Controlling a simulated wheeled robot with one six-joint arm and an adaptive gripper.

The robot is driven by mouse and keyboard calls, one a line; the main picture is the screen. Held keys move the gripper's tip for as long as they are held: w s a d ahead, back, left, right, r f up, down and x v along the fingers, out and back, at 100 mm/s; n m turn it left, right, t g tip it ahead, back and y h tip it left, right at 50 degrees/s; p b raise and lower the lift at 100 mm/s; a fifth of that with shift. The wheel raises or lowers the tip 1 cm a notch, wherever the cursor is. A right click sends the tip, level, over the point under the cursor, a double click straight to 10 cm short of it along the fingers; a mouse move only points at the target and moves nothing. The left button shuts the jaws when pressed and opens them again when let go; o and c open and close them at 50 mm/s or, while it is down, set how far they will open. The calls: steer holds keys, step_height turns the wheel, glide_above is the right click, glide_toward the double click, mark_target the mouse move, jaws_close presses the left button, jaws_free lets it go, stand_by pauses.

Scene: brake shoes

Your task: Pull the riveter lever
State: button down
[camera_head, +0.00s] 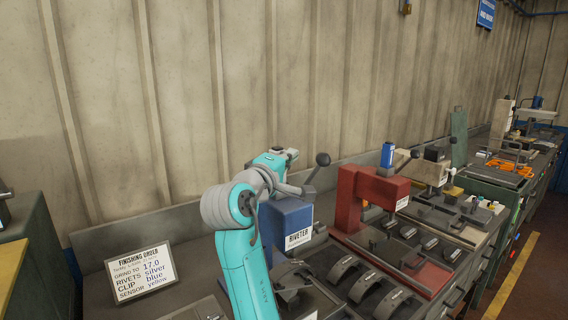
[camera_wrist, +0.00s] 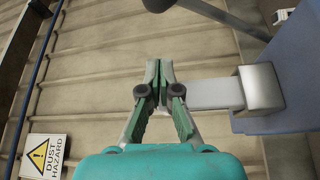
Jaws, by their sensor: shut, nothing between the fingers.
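The riveter (camera_head: 290,222) is a blue machine with a white "RIVETER" label, just right of my teal arm in the head view. Its lever (camera_head: 311,176) is a grey rod ending in a dark round knob (camera_head: 323,159), slanting up to the right. In the wrist view the blue riveter body (camera_wrist: 300,70) is at the right. The dark lever rod (camera_wrist: 228,18) and its knob (camera_wrist: 158,4) cross the top edge, partly cut off. My gripper (camera_wrist: 157,72) is shut and empty, its tips apart from the knob in the picture. A pale bar (camera_wrist: 212,93) shows right of the fingers.
A red press (camera_head: 370,193) with its own knobbed lever stands right of the riveter. Curved brake shoes (camera_head: 345,268) lie on the bench in front. A finishing order sign (camera_head: 142,270) stands at the left. A corrugated wall (camera_head: 180,110) is behind. More stations extend right.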

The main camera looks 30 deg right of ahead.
steer(key=shift+s+d+f, duration=0.1)
steer(key=shift+s+d, duration=0.2)
steer(key=shift+d, duration=0.45)
steer(key=shift+s+d+f, duration=0.1)
steer(key=shift+s+d, duration=0.2)
steer(key=shift+d, duration=0.5)
steer(key=shift+s+d, duration=0.3)
steer(key=shift+d, duration=0.45)
